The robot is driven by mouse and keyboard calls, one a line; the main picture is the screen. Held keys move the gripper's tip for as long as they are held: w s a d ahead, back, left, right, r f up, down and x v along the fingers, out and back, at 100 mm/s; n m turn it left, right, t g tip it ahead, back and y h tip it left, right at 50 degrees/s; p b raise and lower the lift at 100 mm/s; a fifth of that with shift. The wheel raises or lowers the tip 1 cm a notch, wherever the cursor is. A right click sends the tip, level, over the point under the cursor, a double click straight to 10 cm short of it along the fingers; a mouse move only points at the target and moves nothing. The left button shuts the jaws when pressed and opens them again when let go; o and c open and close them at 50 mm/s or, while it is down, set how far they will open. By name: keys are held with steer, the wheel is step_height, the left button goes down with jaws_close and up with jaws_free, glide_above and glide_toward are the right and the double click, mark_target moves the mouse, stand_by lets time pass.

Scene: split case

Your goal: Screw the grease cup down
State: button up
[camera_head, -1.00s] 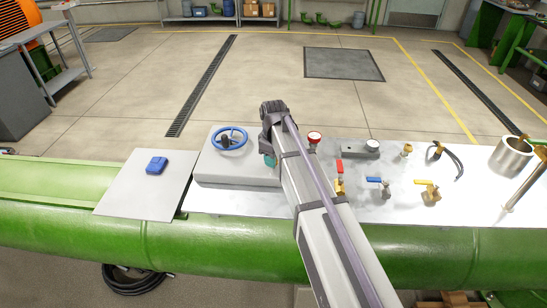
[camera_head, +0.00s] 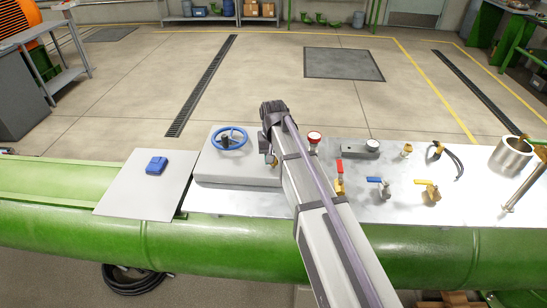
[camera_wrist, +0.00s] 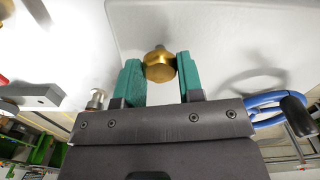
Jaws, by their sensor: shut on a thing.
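The far end of the stem is partly hidden by the cup. In the head view my own arm covers the cup and most of my gripper, beside the grey box (camera_head: 238,177).
A blue handwheel (camera_head: 229,139) stands on the grey box, just left of my arm; it also shows in the wrist view (camera_wrist: 270,105). To the right are a red-topped button (camera_head: 314,138), a red-handled valve (camera_head: 340,180) and a blue-handled valve (camera_head: 378,186).

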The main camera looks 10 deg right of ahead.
steer(key=m, duration=0.4)
steer(key=shift+s+m, duration=0.1)
steer(key=shift+m, duration=0.2)
steer(key=m, duration=0.3)
steer(key=shift+m, duration=0.4)
steer(key=m, duration=1.2)
steer(key=shift+m, duration=0.3)
steer(key=m, duration=0.3)
steer(key=shift+m, duration=0.3)
steer(key=m, duration=0.4)
steer(key=shift+m, duration=2.2)
